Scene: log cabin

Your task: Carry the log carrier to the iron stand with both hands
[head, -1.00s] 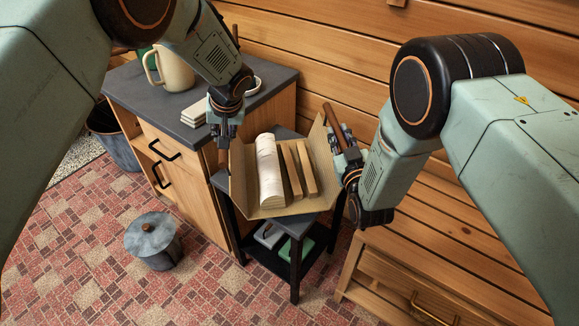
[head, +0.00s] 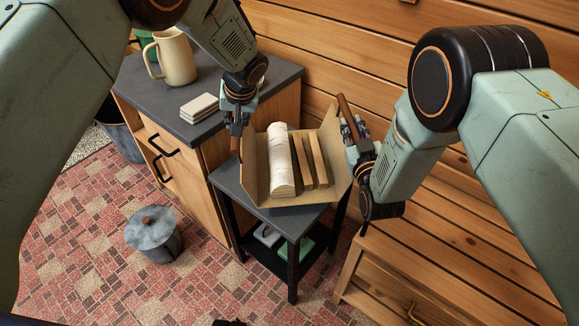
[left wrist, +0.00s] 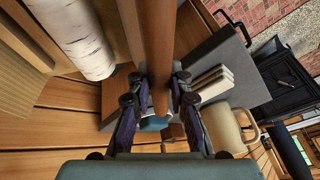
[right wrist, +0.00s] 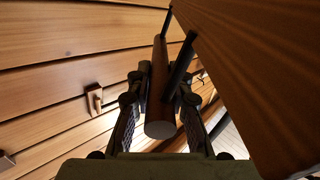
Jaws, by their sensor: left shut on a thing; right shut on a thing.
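The log carrier (head: 257,165) is a tan, open, V-sided holder with a pale birch log (head: 281,160) and split sticks (head: 309,158) in it. My left gripper (head: 237,122) is shut on its left wooden rod handle, which shows in the left wrist view (left wrist: 157,45). My right gripper (head: 353,130) is shut on the right rod handle (head: 345,106), also seen in the right wrist view (right wrist: 160,115). The carrier is over a small grey-topped stand (head: 230,180) with black legs. I cannot tell whether its underside touches the top.
A wooden cabinet (head: 190,175) with a mug (head: 173,57) and stacked pale slabs (head: 199,107) stands at left. A lidded grey pot (head: 153,235) is on the tiled floor. A slatted wooden bench (head: 440,235) is at right. Grey and green items (head: 300,247) lie on the stand's lower shelf.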

